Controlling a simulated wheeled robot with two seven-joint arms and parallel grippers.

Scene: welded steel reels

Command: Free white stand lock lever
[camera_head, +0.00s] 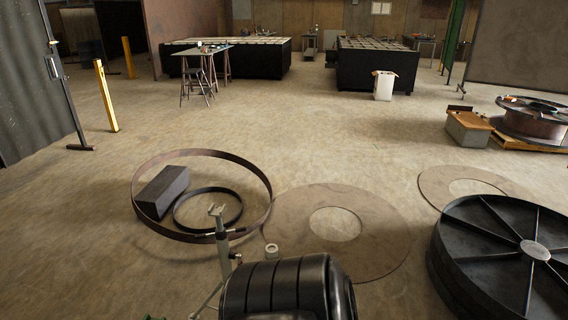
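A pale stand (222,250) stands upright near the bottom centre, with a small forked head (216,211) at its top. A short dark bar shows across its upper part, and a small fitting sits at its right side lower down. I cannot tell which of these is the lock lever. The foot of the stand runs toward the bottom edge and is partly out of view. Neither my left nor my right gripper is in view.
A black ribbed rounded body (285,290) fills the bottom centre, close to the stand. Behind the stand lies a steel hoop (262,180) with a dark block (161,191). A flat ring (385,230) and a black spoked reel (490,250) are at right. Floor beyond is open.

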